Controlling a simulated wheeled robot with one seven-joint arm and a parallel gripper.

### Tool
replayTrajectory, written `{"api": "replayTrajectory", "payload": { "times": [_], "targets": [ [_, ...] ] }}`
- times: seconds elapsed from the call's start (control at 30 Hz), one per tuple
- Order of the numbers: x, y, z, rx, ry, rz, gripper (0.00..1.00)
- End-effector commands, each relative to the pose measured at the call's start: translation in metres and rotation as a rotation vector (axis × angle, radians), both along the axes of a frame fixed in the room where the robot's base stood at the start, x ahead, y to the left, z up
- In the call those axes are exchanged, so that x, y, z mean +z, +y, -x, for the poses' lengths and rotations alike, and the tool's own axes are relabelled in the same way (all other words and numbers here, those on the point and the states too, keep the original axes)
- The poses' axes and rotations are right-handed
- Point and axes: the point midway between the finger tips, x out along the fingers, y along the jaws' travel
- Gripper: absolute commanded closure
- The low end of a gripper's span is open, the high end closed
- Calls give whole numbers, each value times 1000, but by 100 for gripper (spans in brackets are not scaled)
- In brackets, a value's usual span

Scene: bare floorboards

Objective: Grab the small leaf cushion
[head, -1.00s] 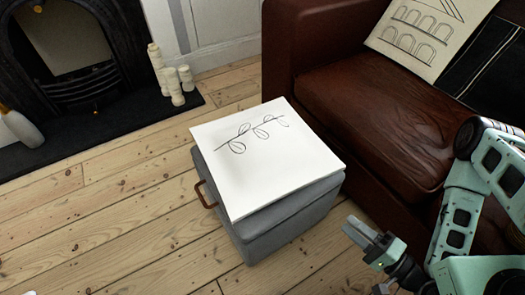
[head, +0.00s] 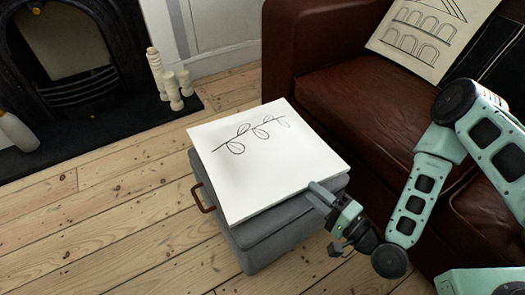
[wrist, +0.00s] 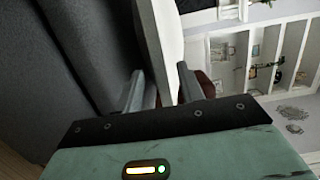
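The small leaf cushion (head: 255,165) is a thin white square with a dark leaf-sprig drawing. It lies flat on top of the grey ottoman (head: 268,240). My gripper (head: 318,192) is at the cushion's right front edge in the head view. In the wrist view the cushion's white edge (wrist: 164,45) runs between the two fingers of my gripper (wrist: 160,85). The fingers stand apart, one on each side of the edge, with a gap showing on the left side. The ottoman's dark grey side fills the left of the wrist view.
A brown leather sofa (head: 345,105) stands close behind and right of the ottoman, with a building-print cushion (head: 415,40) on it. White candles (head: 172,88) stand by the black fireplace (head: 65,50) at back left. Bare floorboards are clear left of the ottoman.

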Motion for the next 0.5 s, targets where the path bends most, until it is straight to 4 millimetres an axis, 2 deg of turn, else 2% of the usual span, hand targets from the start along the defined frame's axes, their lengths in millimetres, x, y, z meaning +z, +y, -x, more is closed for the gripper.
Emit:
{"api": "replayTrajectory", "payload": {
  "times": [0.2,0.5],
  "targets": [
    [-2,22,-22,1,-4,-1,62],
    [0,27,-28,1,-1,-1,62]
  ]
}}
